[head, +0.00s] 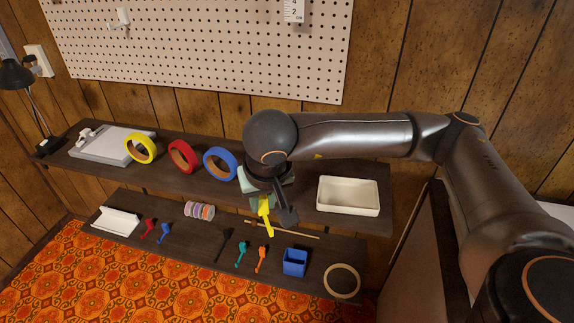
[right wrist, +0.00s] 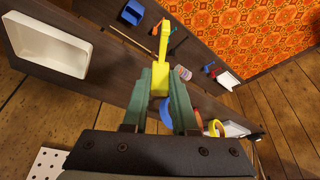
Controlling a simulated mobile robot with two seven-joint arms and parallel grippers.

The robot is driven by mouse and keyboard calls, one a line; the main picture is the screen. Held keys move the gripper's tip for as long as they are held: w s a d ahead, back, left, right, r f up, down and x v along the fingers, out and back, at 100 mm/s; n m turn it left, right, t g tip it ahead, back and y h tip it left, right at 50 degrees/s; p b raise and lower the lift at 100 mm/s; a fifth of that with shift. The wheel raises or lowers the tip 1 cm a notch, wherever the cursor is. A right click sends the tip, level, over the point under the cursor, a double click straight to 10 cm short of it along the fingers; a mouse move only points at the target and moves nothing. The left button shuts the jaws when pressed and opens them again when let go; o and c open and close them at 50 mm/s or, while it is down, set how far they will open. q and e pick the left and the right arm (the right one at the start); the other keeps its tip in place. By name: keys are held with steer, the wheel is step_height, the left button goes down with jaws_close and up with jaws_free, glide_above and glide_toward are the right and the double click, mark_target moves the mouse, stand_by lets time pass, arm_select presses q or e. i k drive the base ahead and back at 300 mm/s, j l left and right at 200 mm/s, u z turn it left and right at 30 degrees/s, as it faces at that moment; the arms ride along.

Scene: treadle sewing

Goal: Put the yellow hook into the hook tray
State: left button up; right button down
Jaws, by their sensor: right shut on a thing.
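The yellow hook (head: 265,217) is held in my right gripper (head: 270,197), above the shelves and left of the cream tray. In the right wrist view, the yellow hook (right wrist: 162,50) sticks out forward from between the two green fingers of my right gripper (right wrist: 160,82), which are shut on its near end. An empty, shallow cream tray (head: 348,209), which looks like the hook tray, stands on the upper shelf at the right. It also shows in the right wrist view (right wrist: 78,63), at the upper left. My left gripper is not in view.
Yellow (head: 141,149), red (head: 183,156) and blue (head: 220,163) tape rolls stand on the upper shelf. The lower shelf (head: 180,235) holds red, blue, teal and orange hooks, a blue bin (head: 295,262) and a tape ring (head: 342,281). A pegboard (head: 200,50) hangs behind.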

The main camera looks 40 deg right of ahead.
mark_target(361, 197)
steer(key=z, duration=0.65)
